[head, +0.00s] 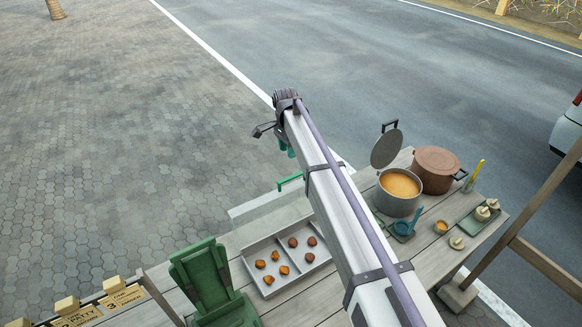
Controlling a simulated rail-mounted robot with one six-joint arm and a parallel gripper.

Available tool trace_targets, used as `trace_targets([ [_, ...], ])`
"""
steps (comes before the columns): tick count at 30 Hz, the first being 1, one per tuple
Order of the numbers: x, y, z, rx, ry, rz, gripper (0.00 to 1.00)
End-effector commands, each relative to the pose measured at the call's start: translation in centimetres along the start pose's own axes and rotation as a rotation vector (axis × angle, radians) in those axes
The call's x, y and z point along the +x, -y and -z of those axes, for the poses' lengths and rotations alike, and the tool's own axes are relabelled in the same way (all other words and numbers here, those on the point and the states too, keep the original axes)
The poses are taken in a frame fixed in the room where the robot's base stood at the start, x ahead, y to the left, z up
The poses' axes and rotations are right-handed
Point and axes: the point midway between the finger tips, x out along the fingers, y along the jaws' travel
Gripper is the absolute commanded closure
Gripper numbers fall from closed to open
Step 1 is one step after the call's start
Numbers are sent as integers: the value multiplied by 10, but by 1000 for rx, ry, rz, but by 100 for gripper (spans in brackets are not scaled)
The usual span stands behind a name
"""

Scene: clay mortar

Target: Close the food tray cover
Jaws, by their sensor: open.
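The food tray (247,262) is a grey divided tray on the wooden table, with several brown and orange pieces in its compartments. Its cover (262,207) is a pale panel raised open along the far side, with a green handle (290,181) on its upper edge. My arm crosses the view from the lower right and hides part of the tray's right side and the cover's right end. My gripper (286,147) shows only as small teal parts beside the arm's far end, beyond the handle in the picture. It is open, and I see nothing in it.
A green chair-like stand (203,280) is left of the tray. Right of my arm are a grey pot (397,205) of orange soup with its lid raised, a brown pot (436,170), and small cups and a tray. Open paving lies beyond the table.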

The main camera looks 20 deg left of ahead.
Motion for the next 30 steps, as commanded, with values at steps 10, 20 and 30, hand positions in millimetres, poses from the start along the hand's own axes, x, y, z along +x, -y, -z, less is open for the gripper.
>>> trace_targets([
  [10, 65, -1, 1, -1, 0, 0, 57],
  [20, 112, -2, 1, -2, 0, 1, 57],
  [30, 108, -2, 1, -2, 1, 1, 68],
])
